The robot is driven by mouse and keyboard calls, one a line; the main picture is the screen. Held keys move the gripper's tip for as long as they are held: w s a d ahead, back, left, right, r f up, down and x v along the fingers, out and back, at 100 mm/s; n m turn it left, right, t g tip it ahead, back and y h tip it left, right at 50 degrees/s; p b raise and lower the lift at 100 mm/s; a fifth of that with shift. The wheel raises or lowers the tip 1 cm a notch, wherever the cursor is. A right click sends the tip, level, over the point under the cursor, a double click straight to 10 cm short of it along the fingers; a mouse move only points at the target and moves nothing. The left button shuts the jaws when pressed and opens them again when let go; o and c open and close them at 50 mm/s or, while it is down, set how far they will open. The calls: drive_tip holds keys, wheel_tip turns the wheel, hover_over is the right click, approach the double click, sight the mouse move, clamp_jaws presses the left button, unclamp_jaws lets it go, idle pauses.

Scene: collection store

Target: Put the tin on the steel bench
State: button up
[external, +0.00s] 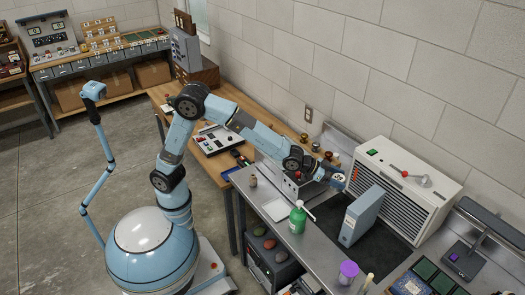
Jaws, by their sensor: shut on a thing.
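My gripper (335,178) is above the back part of the steel bench (318,238), between a box-shaped instrument and a blue upright folder. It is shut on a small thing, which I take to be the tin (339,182). The tin is small and partly hidden by the jaws, so its shape and label are hard to tell. Whether its underside touches anything cannot be told from this view.
A white slatted machine (408,190) stands behind. Bare steel shows near the green bottle.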

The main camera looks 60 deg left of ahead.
drive_tip(key=shift+s+d+f, duration=0.3)
drive_tip(key=shift+d, duration=0.25)
drive_tip(key=shift+s+d+f, duration=0.3)
drive_tip(key=shift+d, duration=0.2)
drive_tip(key=shift+f, duration=8.35)
drive_tip(key=shift+f, duration=0.35)
drive_tip(key=o, duration=1.3)
drive_tip(key=shift+c, duration=0.2)
drive_tip(key=shift+r, duration=0.1)
drive_tip(key=r, duration=1.8)
drive_tip(key=shift+w+a+r, duration=0.1)
drive_tip(key=shift+w+a, duration=0.05)
drive_tip(key=shift+a, duration=0.15)
drive_tip(key=w+a+n+t+y, duration=0.1)
drive_tip(key=w+a, duration=0.3)
drive_tip(key=a, duration=0.7)
drive_tip(key=w+a+n+t+y, duration=0.1)
drive_tip(key=w+a, duration=0.4)
drive_tip(key=a, duration=0.6)
drive_tip(key=shift+a+r+n+y, duration=0.4)
drive_tip(key=shift+r+n, duration=0.05)
drive_tip(key=shift+n, duration=0.15)
